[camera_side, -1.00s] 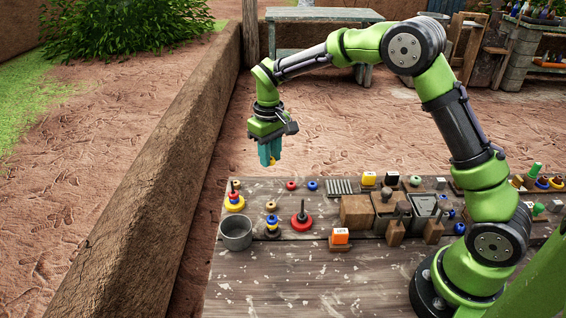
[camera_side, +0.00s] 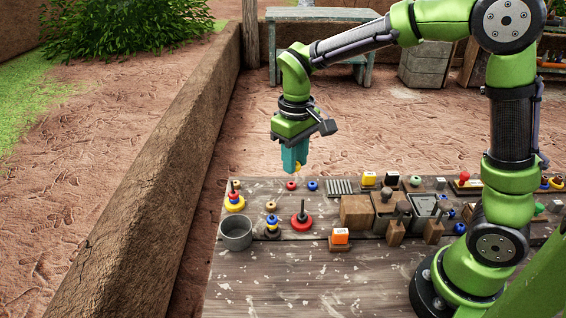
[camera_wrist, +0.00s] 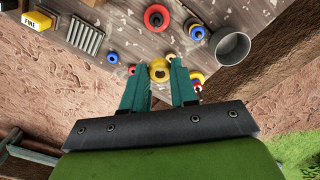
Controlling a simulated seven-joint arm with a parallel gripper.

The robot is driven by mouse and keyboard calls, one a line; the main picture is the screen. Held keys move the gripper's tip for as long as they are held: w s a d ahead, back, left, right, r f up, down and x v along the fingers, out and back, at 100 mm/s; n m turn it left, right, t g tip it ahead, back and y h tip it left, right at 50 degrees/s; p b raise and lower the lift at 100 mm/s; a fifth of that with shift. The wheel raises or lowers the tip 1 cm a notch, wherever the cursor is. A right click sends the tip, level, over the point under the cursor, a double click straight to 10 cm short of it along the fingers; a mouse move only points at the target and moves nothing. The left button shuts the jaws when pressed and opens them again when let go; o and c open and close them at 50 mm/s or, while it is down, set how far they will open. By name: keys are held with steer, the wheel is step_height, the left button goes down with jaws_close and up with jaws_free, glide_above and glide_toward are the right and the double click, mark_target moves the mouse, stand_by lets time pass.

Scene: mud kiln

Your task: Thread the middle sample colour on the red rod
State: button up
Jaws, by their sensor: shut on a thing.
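My gripper (camera_side: 294,165) is shut on a yellow ring (camera_side: 298,167), held in the air above the far edge of the table. In the wrist view the yellow ring (camera_wrist: 160,70) sits at the teal fingertips (camera_wrist: 162,72). The red rod stand (camera_side: 301,221), a red round base with a dark upright rod, stands on the table below and nearer the camera; it also shows in the wrist view (camera_wrist: 157,17). I cannot tell which one is the sample.
Loose red (camera_side: 291,185), blue (camera_side: 313,185) and tan (camera_side: 270,207) rings lie on the table. A grey metal cup (camera_side: 236,233) stands at the left edge. An orange-topped block (camera_side: 340,236) and wooden boxes (camera_side: 357,211) stand right of the red stand. The front left tabletop is clear.

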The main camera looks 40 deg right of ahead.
steer(key=shift+s+f, duration=0.25)
steer(key=shift+s, duration=0.4)
steer(key=shift+s+f, duration=0.2)
steer(key=shift+s, duration=0.4)
steer(key=shift+s+d+f, duration=0.1)
steer(key=shift+f, duration=2.45)
steer(key=shift+f, duration=1.65)
steer(key=o, duration=1.4)
steer(key=shift+r, duration=0.1)
steer(key=shift+r, duration=3.45)
